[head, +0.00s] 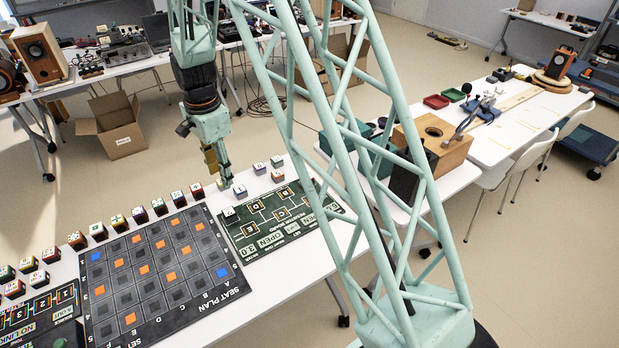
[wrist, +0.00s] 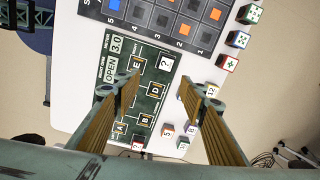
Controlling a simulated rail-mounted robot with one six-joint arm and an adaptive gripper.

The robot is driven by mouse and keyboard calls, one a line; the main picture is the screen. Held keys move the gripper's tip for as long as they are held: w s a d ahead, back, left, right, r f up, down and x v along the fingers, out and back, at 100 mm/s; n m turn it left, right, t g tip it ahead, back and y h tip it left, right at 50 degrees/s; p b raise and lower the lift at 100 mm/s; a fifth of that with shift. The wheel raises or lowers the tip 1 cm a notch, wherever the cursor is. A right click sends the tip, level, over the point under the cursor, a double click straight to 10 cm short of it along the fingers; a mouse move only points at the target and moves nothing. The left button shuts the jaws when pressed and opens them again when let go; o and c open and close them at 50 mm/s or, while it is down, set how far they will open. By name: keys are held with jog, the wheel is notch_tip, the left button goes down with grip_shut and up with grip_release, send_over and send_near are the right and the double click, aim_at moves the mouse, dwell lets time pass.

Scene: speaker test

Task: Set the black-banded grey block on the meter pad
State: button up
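My gripper (wrist: 160,88) is open, with its two fingers wide apart and nothing visible between them. In the head view my gripper (head: 225,180) hangs over the table near the back edge of the green circuit board (wrist: 150,107). That board shows a meter readout, "OPEN 3.0" (wrist: 113,60), and lettered squares; I cannot tell which spot is the meter pad. A dark-sided block with a white marked top (wrist: 166,62) sits on the board. A greyish block marked 12 (wrist: 211,90) stands beside the board, partly behind the right finger. Bands are too small to tell, so I cannot single out the black-banded grey block.
Several small numbered blocks, one marked 5 (wrist: 167,130), stand around the board's end. A dark seat plan board (head: 163,268) with orange and blue squares lies alongside, with a row of blocks behind it. A wooden box (head: 433,143) stands on another table.

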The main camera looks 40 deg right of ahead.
jog(key=s+r+n+t, duration=0.1)
jog(key=s+r+n, duration=0.3)
jog(key=s+r, duration=0.8)
jog(key=s+r+n+t, duration=0.1)
jog(key=s+r+n, duration=0.3)
jog(key=s+r, duration=0.8)
jog(key=s+r+n, duration=0.4)
jog(key=s, duration=0.7)
jog(key=s+r+n+t, duration=0.1)
jog(key=s+r+n, duration=0.3)
jog(key=s, duration=0.8)
jog(key=shift+r, duration=0.3)
jog(key=shift+s+r+t, duration=0.1)
jog(key=shift+t, duration=0.2)
